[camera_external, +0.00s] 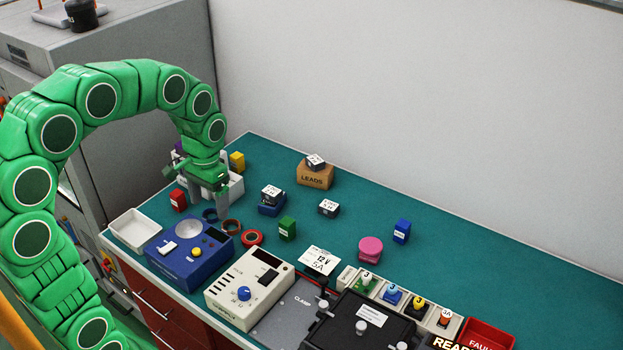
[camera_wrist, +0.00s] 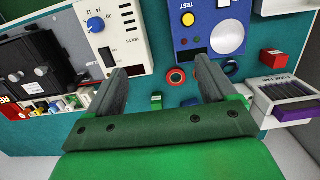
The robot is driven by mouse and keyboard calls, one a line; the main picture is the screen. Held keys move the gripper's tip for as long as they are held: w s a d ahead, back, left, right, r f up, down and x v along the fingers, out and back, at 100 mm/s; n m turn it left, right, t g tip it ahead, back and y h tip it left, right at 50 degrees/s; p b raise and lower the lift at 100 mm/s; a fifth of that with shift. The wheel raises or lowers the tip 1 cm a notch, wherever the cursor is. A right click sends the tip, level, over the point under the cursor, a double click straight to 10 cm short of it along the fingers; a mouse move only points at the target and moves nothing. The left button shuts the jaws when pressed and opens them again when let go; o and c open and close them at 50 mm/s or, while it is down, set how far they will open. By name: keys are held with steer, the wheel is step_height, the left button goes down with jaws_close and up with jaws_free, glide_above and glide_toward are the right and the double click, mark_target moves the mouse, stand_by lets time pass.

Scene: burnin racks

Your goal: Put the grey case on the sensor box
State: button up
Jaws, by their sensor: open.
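My gripper (camera_external: 209,194) hangs over the back left of the green bench, in front of a pale tray; its two fingers are apart and empty in the wrist view (camera_wrist: 162,66). Several small grey-white boxes with dark print stand to its right. One (camera_external: 328,208) lies alone on the bench, one (camera_external: 271,192) sits on a blue block (camera_external: 271,210), and one (camera_external: 316,161) sits on the brown LEADS box (camera_external: 315,178). Their print is too small to read, so I cannot tell which is the grey case or the sensor box. None shows clearly in the wrist view.
A blue test unit (camera_external: 190,255), a cream supply (camera_external: 250,290) and a black clamp fixture (camera_external: 365,325) line the front edge. Red and dark rings (camera_external: 252,239), a green block (camera_external: 287,229) and a pink disc (camera_external: 370,249) lie behind.

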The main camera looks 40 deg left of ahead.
steer(key=s+d+f, duration=0.1)
steer(key=s, duration=1)
steer(key=s+f, duration=0.2)
steer(key=s, duration=0.9)
steer(key=shift+d+f+g, duration=0.3)
steer(key=shift+d+g, duration=0.1)
